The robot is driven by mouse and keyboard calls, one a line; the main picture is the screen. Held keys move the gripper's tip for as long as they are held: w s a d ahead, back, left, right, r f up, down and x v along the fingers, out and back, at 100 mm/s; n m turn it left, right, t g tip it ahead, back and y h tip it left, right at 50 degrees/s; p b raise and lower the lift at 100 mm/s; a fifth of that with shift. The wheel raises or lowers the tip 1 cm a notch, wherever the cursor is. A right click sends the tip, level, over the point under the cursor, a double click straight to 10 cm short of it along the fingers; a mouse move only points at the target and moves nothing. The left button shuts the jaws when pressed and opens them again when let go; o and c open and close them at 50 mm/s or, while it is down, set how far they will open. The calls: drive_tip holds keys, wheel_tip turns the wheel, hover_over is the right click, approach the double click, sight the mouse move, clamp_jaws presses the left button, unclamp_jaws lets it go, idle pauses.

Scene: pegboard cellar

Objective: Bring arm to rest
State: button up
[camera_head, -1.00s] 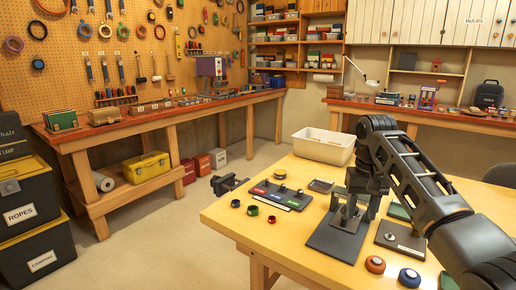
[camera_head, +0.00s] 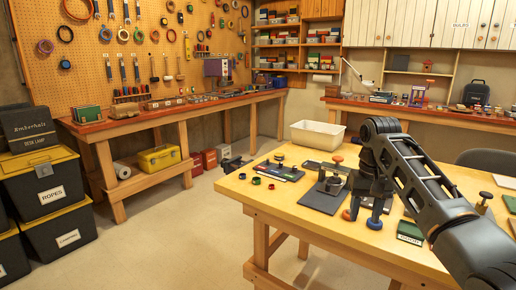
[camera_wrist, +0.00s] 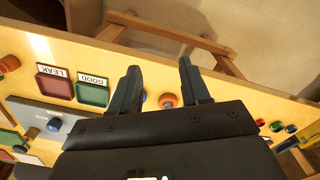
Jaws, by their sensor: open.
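My gripper (camera_head: 364,213) hangs from the folded arm above the yellow work table (camera_head: 310,222), pointing down. It also shows in the wrist view (camera_wrist: 158,72), with its two dark fingers spread apart and nothing held between them. In the wrist view an orange round piece (camera_wrist: 167,101) and part of a blue one lie beyond the fingers, on the table. In the head view my arm hides part of the tabletop behind it.
A white bin (camera_head: 317,135) stands at the table's back. A dark plate (camera_head: 323,197) lies left of my gripper. A red LEAK tray (camera_wrist: 54,85) and a green GOOD tray (camera_wrist: 92,93) are near the table edge. Floor left of the table is open.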

drive_tip(key=s+a+f+t+y, duration=0.15)
drive_tip(key=s+a+f, duration=0.3)
drive_tip(key=f, duration=0.55)
drive_tip(key=s+a+f+t+y, duration=0.1)
drive_tip(key=s+a+f+t, duration=0.15)
drive_tip(key=a+f, duration=0.45)
drive_tip(key=s+a+f+t, duration=0.1)
drive_tip(key=s+f+t, duration=0.1)
drive_tip(key=s+f, duration=0.55)
drive_tip(key=s+a+f+t, duration=0.2)
drive_tip(key=s+f, duration=0.2)
drive_tip(key=s, duration=0.7)
drive_tip(key=s+d+r+t+h, duration=0.1)
drive_tip(key=s+d+r, duration=0.15)
drive_tip(key=s, duration=0.45)
drive_tip(key=s+d+r+t, duration=0.1)
drive_tip(key=s+r, duration=0.2)
drive_tip(key=s, duration=0.3)
drive_tip(key=s+d+r+t+h, duration=0.1)
drive_tip(key=s+r+t, duration=0.1)
drive_tip(key=s, duration=0.5)
drive_tip(key=s+d+r+n+t, duration=0.1)
drive_tip(key=s+d+r, duration=0.1)
drive_tip(key=s+r, duration=0.4)
drive_tip(key=s+d+r+t, duration=0.2)
drive_tip(key=s+r, duration=0.3)
drive_tip(key=r, duration=0.6)
drive_tip(key=shift+s+d+r+n, duration=0.3)
drive_tip(key=shift+s+r+n, duration=0.1)
